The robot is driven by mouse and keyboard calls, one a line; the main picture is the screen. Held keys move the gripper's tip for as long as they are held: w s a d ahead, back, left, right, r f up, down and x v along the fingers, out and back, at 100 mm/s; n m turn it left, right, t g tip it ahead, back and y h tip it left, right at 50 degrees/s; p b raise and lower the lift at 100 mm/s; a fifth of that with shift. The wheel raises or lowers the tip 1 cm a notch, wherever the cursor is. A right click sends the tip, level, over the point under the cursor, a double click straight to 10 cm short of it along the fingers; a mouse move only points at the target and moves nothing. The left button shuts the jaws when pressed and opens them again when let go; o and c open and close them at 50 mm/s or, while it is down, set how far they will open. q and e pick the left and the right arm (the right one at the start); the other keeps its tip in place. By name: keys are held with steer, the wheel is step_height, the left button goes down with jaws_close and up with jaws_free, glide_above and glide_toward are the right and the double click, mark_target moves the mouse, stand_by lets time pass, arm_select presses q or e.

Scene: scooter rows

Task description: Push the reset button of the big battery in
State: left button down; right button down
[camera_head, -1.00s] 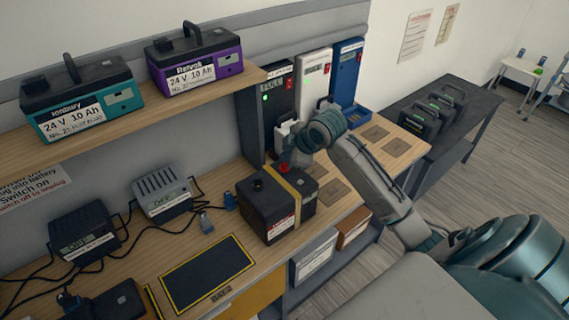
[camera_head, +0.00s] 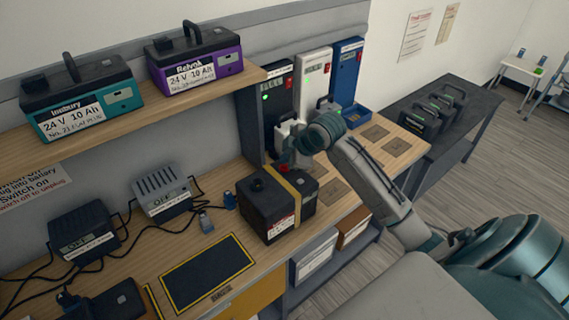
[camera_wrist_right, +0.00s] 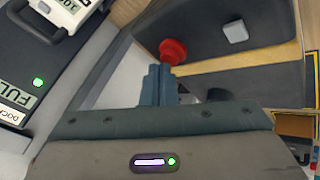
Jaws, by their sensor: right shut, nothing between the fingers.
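The big battery (camera_head: 262,212) is a black box with a yellow band and a white label, standing upright on the bench in the head view. Its red round reset button (camera_wrist_right: 173,50) stands out from the dark casing in the right wrist view. My right gripper (camera_head: 288,160) is at the battery's far side, partly hidden by its own wrist. In the right wrist view its fingertips (camera_wrist_right: 159,72) are shut and empty, right by the button. Whether they touch it I cannot tell. My left gripper is not in view.
Black, white and blue docking units (camera_head: 314,78) stand behind my right gripper. A shelf (camera_head: 130,115) above holds a teal battery (camera_head: 80,98) and a purple battery (camera_head: 195,60). Two chargers with cables (camera_head: 82,232) lie left. A yellow-edged dark mat (camera_head: 207,272) is bare.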

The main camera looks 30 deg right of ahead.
mark_target(286, 165)
steer(key=shift+f, duration=0.4)
steer(key=shift+r, duration=0.1)
stand_by(0.4)
steer(key=shift+r+p, duration=1.05)
steer(key=shift+p, duration=0.05)
step_height(286, 165, up, 5)
steer(key=p, duration=0.5)
steer(key=shift+r, duration=0.1)
stand_by(0.4)
